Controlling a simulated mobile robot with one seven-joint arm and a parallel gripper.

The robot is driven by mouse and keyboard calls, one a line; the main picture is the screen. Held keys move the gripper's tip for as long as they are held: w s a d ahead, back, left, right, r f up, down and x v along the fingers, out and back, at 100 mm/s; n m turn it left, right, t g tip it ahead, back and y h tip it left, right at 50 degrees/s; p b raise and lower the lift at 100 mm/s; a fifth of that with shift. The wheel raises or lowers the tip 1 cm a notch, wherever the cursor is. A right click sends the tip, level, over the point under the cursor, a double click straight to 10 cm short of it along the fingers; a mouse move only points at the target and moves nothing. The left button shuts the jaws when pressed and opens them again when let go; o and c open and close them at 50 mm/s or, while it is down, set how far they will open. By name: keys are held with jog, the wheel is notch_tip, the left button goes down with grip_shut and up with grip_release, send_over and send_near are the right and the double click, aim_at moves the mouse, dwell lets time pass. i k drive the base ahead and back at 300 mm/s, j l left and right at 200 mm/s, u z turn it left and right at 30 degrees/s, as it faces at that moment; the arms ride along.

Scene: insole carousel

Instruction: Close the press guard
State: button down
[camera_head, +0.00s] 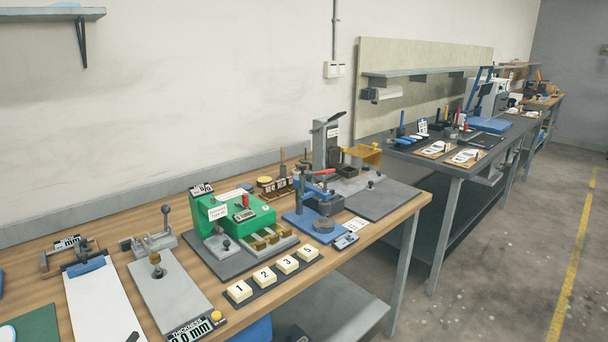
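A press with a grey upright column (321,148) and a black lever on top stands toward the right end of the near wooden bench. An amber, see-through panel (362,152), which looks like the press guard, juts out to the right of the column. It sits roughly level, raised above the grey base plate (382,199), with clear space under it. Dark parts below the panel are small and partly hidden. My gripper is not in view.
A blue-based tool with a red lever (316,207) stands in front of the press. A green machine (236,214) and numbered blocks (263,277) are to its left. A second bench (445,158) stands behind; the floor (500,260) at right is open.

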aim_at(361, 156)
jog(key=i+l, duration=0.25)
jog(key=l, duration=0.2)
jog(key=i+l, duration=0.25)
jog(key=l, duration=0.25)
jog(key=i+l, duration=0.25)
jog(key=l, duration=0.2)
jog(key=i+l, duration=0.25)
jog(key=l, duration=0.2)
jog(key=i+l, duration=0.25)
jog(key=l, duration=0.25)
jog(key=i+l+u, duration=0.1)
jog(key=i+l, duration=0.15)
jog(key=l, duration=0.2)
jog(key=i+l, duration=0.25)
jog(key=l, duration=0.25)
jog(key=i+l, duration=0.2)
jog(key=l, duration=0.25)
